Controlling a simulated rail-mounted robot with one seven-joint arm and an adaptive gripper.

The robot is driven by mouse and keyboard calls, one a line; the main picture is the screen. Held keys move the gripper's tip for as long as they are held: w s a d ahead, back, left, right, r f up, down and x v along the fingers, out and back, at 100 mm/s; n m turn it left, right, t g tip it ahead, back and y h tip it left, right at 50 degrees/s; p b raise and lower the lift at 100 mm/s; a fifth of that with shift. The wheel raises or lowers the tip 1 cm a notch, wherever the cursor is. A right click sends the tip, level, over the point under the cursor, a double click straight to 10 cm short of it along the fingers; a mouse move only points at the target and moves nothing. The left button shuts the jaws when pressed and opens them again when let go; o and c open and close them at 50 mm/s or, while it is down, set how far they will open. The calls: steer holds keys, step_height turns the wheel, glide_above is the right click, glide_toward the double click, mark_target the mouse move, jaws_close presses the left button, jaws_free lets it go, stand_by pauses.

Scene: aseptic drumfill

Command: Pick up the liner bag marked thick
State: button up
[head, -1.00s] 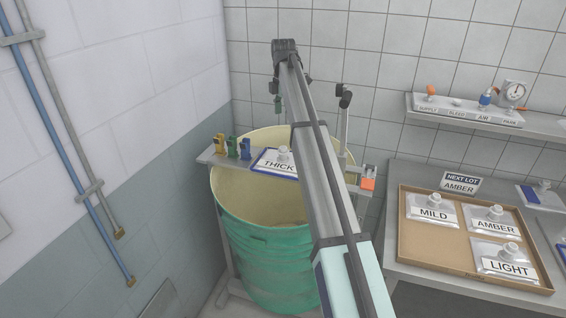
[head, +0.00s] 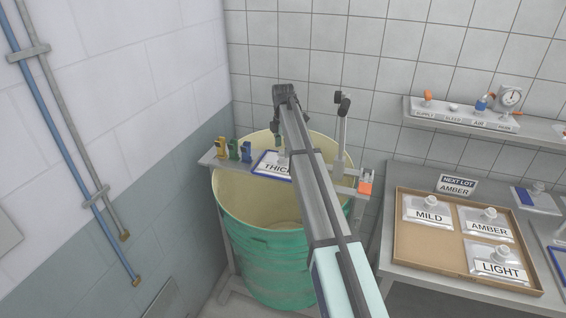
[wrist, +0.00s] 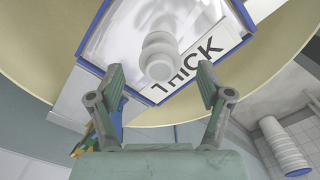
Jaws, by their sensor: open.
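The liner bag marked THICK (head: 274,167) lies in a blue-edged holder on the plank over the green drum (head: 262,250). My arm partly covers its right side in the head view. In the wrist view the bag (wrist: 127,30) shows its label and white spout cap (wrist: 159,58). My gripper (wrist: 161,74) is open and empty, one finger to each side of the cap's lower end in that view. Whether the fingers are level with the cap or above it, I cannot tell. In the head view my gripper (head: 277,127) hangs just above the bag.
Yellow, green and blue clamps (head: 233,150) stand at the plank's left end. A cardboard tray (head: 420,256) on the right bench holds the MILD, AMBER and LIGHT bags.

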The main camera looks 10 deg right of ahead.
steer(key=shift+f+p, duration=0.3)
steer(key=shift+f, duration=0.95)
jaws_close()
steer(key=shift+r, duration=0.15)
